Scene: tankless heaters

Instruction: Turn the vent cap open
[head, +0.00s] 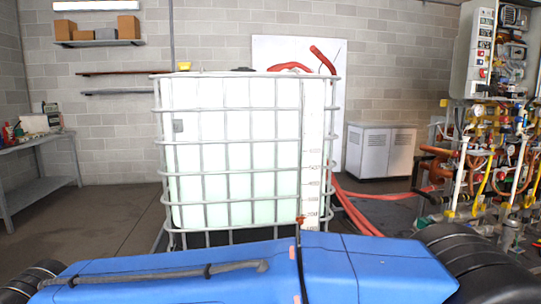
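A white plastic tank (235,185) in a grey metal cage (247,107) stands upright ahead, in the middle of the head view. A small yellow piece (184,66) shows above its top edge at the left. A low dark piece (243,69) shows at the middle of the top edge. I cannot tell which of these, if either, is the vent cap, or whether it is open. The tank's top face is hidden because I see it nearly edge-on. My gripper is not in view.
A dense bank of pipes, valves and gauges (490,160) stands at the right. Red hoses (360,213) run on the floor right of the tank. A grey cabinet (381,150) is behind. A workbench (35,165) is at the left. Floor (105,220) is clear between bench and tank.

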